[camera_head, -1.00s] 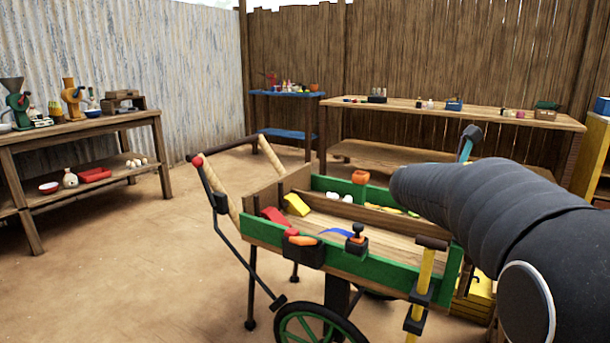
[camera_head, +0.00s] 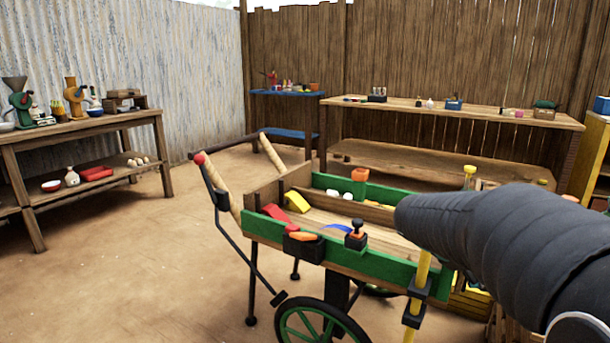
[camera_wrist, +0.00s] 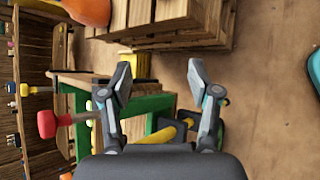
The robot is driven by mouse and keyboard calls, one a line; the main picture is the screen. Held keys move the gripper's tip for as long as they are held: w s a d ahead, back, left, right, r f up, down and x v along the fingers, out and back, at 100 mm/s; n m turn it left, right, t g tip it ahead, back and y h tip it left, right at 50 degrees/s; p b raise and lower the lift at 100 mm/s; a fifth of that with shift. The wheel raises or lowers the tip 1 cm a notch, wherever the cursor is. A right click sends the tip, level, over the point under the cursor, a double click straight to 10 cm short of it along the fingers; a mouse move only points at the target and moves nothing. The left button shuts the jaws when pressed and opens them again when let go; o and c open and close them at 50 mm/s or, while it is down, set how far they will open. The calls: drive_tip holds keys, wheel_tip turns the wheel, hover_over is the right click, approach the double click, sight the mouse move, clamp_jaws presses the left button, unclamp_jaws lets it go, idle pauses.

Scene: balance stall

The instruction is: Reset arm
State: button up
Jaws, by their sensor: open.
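My gripper (camera_wrist: 160,85) shows in the wrist view with its two fingers spread wide, and nothing is between the fingertips. Behind the fingers are the green side of the cart (camera_wrist: 158,103) and wooden crates (camera_wrist: 180,20). In the head view my dark arm reaches in from the right edge and covers the right end of the green-sided wooden cart (camera_head: 376,262). The gripper itself is hidden there behind the arm.
The cart holds a yellow piece (camera_head: 297,201), a red piece (camera_head: 274,214) and an orange block (camera_head: 360,174). A wooden table (camera_head: 90,128) with grinders stands left. A long bench (camera_head: 470,111) and a blue shelf (camera_head: 290,94) stand behind. The dirt floor at left is clear.

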drive_tip(key=s+a+f+m+t+y+b, duration=0.1)
drive_tip(key=s+a+f+m+y, duration=0.3)
drive_tip(key=s+a, duration=0.6)
drive_tip(key=s+a+f+m+t+y+b, duration=0.2)
drive_tip(key=s+a+f+m+y, duration=0.3)
drive_tip(key=s+a, duration=0.4)
drive_tip(key=shift+s+a+m+y+b, duration=0.4)
drive_tip(key=shift+s+m+y+b, duration=0.25)
drive_tip(key=shift+s+m, duration=0.15)
